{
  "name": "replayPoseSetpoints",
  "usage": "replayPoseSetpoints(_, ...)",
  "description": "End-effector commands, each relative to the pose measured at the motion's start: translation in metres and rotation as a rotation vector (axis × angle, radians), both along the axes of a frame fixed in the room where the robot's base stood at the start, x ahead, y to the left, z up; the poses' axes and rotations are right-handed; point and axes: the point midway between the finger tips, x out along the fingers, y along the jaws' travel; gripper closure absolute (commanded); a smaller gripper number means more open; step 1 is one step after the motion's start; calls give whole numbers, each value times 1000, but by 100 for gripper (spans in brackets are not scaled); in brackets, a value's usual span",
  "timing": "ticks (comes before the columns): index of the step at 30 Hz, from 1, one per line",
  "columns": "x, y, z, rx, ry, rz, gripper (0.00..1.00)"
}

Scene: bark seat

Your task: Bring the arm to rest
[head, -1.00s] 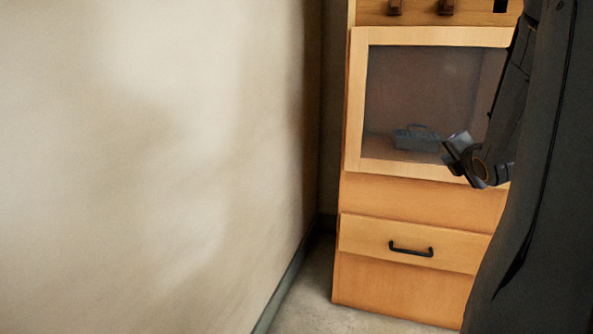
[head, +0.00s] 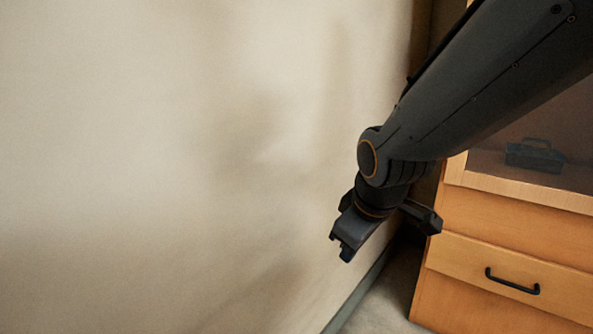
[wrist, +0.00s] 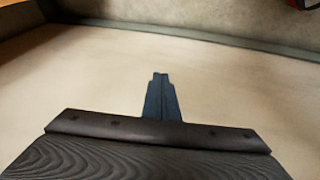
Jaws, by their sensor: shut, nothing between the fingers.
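My gripper (head: 345,245) hangs at the end of my dark grey arm in the head view, in front of the pale wall and left of the wooden cabinet. Its tip points down and a little to the left. In the wrist view my gripper (wrist: 160,76) shows as two dark fingers pressed together, with nothing between them.
The pale wall (head: 150,150) fills the left of the head view. The wooden cabinet (head: 500,240) stands at the right, with a black drawer handle (head: 512,281) and a dark toolbox-like item (head: 535,155) behind its glass. A strip of floor (head: 385,300) shows between them.

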Motion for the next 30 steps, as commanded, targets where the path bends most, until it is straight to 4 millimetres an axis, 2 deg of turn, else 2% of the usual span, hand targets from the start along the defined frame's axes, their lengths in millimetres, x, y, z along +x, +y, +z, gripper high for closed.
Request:
replayPoseSetpoints(1,-22,24,-3,32,50,-8,100)
replayPoseSetpoints(3,-52,48,-7,70,123,-40,100)
replayPoseSetpoints(6,-87,71,-10,102,207,-78,100)
replayPoseSetpoints(15,-159,104,-15,131,376,-151,100)
replayPoseSetpoints(23,-210,119,-15,125,484,-195,100)
replayPoseSetpoints(30,-206,110,3,124,483,-237,100)
